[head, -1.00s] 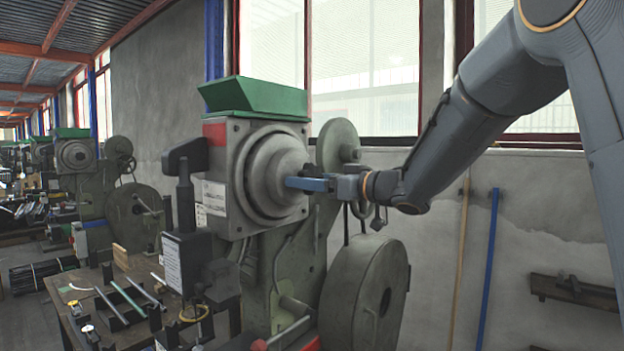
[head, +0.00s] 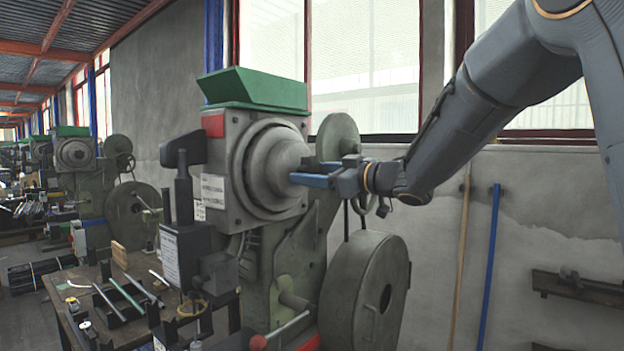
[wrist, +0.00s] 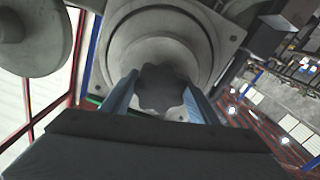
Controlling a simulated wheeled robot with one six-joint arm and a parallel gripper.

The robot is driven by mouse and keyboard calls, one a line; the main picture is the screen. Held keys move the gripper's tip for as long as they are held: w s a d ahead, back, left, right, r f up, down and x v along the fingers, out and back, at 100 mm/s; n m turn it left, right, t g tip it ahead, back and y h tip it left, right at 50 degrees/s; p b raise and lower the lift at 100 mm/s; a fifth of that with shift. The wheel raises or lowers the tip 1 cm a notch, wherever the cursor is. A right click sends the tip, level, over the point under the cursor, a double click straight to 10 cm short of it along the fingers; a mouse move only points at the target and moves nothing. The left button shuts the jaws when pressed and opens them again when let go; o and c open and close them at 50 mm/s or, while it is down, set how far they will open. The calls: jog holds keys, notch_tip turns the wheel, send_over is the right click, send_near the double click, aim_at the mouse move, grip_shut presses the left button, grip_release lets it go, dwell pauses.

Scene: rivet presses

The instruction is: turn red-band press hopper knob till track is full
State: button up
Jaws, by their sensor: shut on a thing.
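The near press (head: 265,230) has a green hopper (head: 258,92) on top and a red band (head: 213,126) on its upper left corner. A round grey stepped housing (head: 262,165) bulges from its front. In the wrist view, a dark lobed knob (wrist: 160,88) sits at the centre of this housing. My gripper (head: 306,172) is at the housing, its blue fingers on either side of the knob. In the wrist view, my gripper (wrist: 163,95) is shut on the knob. The fingers mostly hide the knob in the head view. I cannot make out the track or how full it is.
A workbench (head: 75,315) with rods and small parts stands at lower left. A large grey-green wheel (head: 365,295) is below my gripper. A second, similar press (head: 85,185) stands behind at left. A blue pole (head: 489,265) leans on the wall at right.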

jog(key=o, duration=1)
jog(key=shift+o, duration=0.2)
jog(key=b+v, duration=0.2)
jog(key=v, duration=0.6)
